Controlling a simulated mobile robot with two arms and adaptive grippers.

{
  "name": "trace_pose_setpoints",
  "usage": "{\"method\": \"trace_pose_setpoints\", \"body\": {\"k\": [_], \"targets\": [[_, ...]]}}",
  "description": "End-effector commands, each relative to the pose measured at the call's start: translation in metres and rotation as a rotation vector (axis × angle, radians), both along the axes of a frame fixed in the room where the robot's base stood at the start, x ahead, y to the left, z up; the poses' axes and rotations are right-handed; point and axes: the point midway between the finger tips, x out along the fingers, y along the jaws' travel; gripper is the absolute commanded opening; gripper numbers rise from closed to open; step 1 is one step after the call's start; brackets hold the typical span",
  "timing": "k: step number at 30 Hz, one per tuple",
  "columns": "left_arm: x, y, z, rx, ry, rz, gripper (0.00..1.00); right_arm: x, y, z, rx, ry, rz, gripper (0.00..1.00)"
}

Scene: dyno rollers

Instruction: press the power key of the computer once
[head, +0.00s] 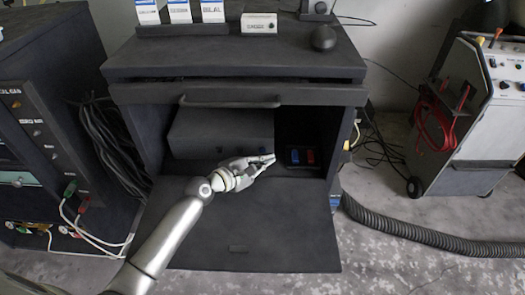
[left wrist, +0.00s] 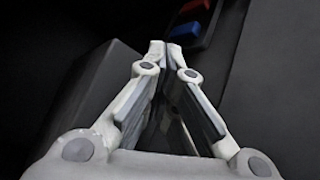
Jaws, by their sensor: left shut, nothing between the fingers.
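A dark grey box (head: 222,135), which looks like the computer, sits inside the open cabinet on the left. To its right is a small black panel (head: 302,165) with a blue key (head: 295,156) and a red key (head: 310,156). My left gripper (head: 271,159) is shut and empty, its tips pointing right, just left of the panel. In the left wrist view the fingertips (left wrist: 165,48) meet just short of the blue key (left wrist: 185,31), with the red key (left wrist: 195,8) beyond. I cannot tell whether the tips touch anything. My right gripper is not in view.
The cabinet's lowered front flap (head: 280,225) lies under my left arm. A drawer handle (head: 230,103) runs above the opening, and the right side wall (head: 341,140) bounds it. A wheeled cart (head: 470,120) and a black hose (head: 420,235) are on the right.

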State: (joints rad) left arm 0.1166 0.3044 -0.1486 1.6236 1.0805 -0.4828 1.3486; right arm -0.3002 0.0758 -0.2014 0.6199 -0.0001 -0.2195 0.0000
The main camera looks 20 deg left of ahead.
Motion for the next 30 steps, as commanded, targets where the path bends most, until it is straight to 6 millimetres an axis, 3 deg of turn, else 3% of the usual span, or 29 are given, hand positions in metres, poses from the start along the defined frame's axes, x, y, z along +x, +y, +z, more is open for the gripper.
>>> {"method": "trace_pose_setpoints", "body": {"k": [30], "targets": [[0.0082, 0.0023, 0.0003, 0.000, 0.000, 0.000, 0.00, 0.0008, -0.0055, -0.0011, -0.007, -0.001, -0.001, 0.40]]}}
